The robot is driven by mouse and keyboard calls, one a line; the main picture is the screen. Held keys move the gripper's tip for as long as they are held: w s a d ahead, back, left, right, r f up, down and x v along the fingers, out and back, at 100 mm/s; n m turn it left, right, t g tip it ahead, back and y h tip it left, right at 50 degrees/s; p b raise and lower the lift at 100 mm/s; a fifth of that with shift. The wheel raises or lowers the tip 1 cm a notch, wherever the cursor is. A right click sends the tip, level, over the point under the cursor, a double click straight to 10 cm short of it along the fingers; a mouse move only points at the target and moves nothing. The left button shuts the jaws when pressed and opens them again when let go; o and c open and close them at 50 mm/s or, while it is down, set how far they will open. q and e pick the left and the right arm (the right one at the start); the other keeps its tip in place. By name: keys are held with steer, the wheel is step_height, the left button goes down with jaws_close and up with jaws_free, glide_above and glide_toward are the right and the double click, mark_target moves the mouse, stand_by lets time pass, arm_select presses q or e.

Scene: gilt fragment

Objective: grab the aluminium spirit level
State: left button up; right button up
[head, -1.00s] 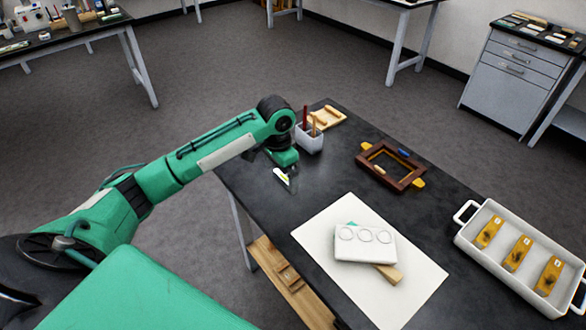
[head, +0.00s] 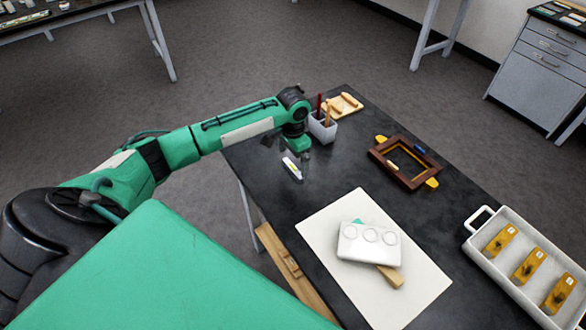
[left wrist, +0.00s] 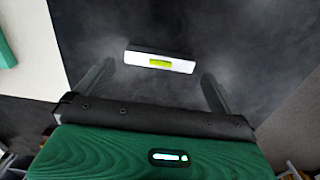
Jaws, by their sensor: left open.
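The aluminium spirit level (head: 291,168) is a small silver bar with a yellow-green vial. It lies on the black tabletop near the left edge, close to the pen cup. My left gripper (head: 298,160) is above it, pointing down, and partly hides it in the head view. In the left wrist view the spirit level (left wrist: 160,62) lies crosswise, ahead of and between the two spread fingers of the left gripper (left wrist: 156,88). The fingers are open with nothing held. My right gripper is not in view.
A white cup (head: 322,128) with pencils stands right behind my gripper, by a wooden piece (head: 343,105). A brown frame (head: 406,161), white paper (head: 400,298) under a white block (head: 368,242), and a white tray (head: 484,262) are further right. The dark tabletop between is clear.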

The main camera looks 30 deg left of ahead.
mark_target(293, 167)
arm_select(q)
step_height(293, 167, down, 4)
steer(key=shift+r+p, duration=0.1)
steer(key=shift+p, duration=0.5)
steer(key=shift+f, duration=0.25)
steer(key=c, duration=0.7)
arm_select(e)
steer(key=shift+s+d+r, duration=0.3)
steer(key=shift+s+r, duration=0.25)
steer(key=shift+r, duration=0.25)
